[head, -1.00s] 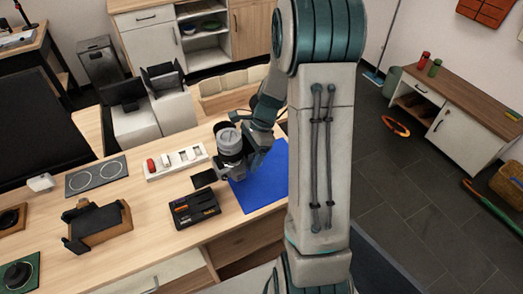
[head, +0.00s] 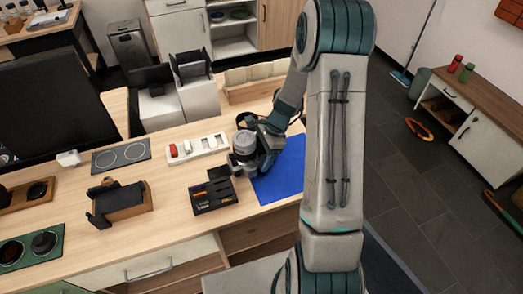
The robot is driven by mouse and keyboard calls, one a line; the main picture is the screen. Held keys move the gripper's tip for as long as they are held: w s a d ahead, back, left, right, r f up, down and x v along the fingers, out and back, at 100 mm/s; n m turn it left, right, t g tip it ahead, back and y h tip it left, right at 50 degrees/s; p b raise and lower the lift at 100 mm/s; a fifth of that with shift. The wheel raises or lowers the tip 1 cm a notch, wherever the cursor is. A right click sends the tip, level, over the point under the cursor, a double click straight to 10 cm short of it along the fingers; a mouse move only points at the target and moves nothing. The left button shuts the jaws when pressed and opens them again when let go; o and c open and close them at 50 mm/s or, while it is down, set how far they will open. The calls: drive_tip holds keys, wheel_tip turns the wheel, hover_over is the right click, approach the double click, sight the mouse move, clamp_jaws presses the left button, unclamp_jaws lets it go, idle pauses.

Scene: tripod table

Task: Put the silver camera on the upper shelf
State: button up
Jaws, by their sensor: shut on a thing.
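My gripper (head: 264,152) is shut on a silver-grey rounded thing (head: 244,143), which looks like the silver camera, though the fingers hide much of it. It is over the table near the left edge of the blue mat (head: 283,176); I cannot tell whether it touches the table. Open shelves show in two places: one below the table's front edge (head: 262,232), partly cut off, and one in the back cabinet (head: 232,32). I cannot tell which is the upper shelf meant.
A black tray with small tools (head: 214,198) lies just left of the gripper. A white power strip (head: 198,150) lies behind it, white bins (head: 197,95) stand further back. A brown stand with black pads (head: 124,201) and a hob plate (head: 121,157) are left. The blue mat is bare.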

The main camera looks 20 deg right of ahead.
drive_tip(key=shift+f, duration=0.3)
drive_tip(key=o, duration=1.5)
